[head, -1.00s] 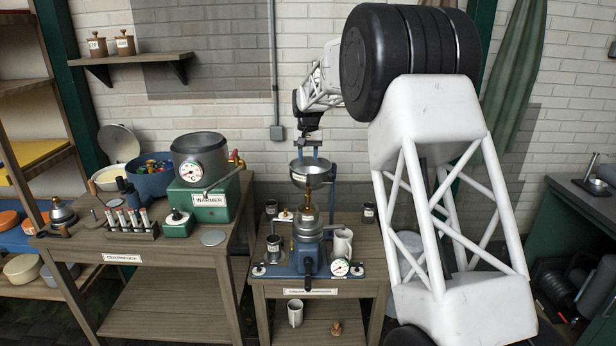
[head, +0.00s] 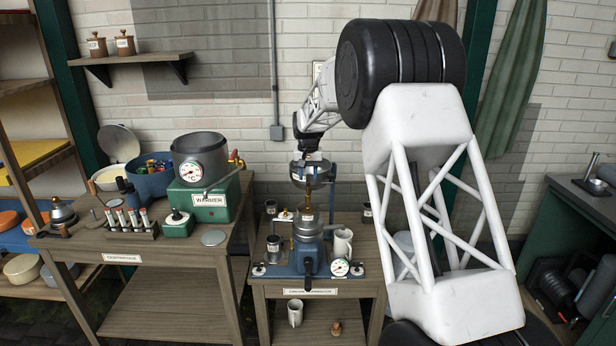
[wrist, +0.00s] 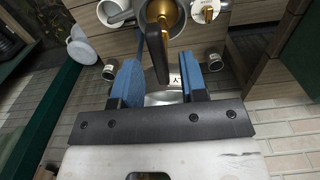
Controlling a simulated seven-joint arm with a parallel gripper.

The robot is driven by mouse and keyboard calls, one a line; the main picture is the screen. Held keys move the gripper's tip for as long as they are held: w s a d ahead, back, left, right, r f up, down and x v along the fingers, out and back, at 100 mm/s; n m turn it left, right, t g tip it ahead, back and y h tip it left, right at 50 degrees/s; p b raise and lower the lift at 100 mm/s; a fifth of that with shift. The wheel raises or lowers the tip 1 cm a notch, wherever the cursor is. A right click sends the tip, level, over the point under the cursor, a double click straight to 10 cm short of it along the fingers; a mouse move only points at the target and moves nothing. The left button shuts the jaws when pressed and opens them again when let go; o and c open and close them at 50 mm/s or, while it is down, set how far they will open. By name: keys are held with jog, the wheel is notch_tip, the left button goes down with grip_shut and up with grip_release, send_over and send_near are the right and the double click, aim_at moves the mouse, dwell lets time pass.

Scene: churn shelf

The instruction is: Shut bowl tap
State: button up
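The steel bowl (head: 300,183) stands above the separator on the right-hand bench, largely hidden by my gripper in the head view. A brass tap (head: 308,197) shows at the bowl, above the separator body. In the wrist view the brass part (wrist: 168,12) is at the top, and a dark lever (wrist: 157,52) runs from it down between my fingers. My gripper (wrist: 158,62) is open, with a blue finger on each side of the lever and visible gaps. I cannot tell whether either finger touches it. A steel surface with a label (wrist: 165,98) shows between the finger bases.
A white mug (head: 342,242) and a dial gauge (head: 340,267) stand right of the separator. Small metal cups (head: 271,207) (head: 368,212) stand at the back corners. The green warmer (head: 208,198) is on the left bench. A brick wall is close behind.

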jog(key=shift+f, duration=0.35)
grip_shut()
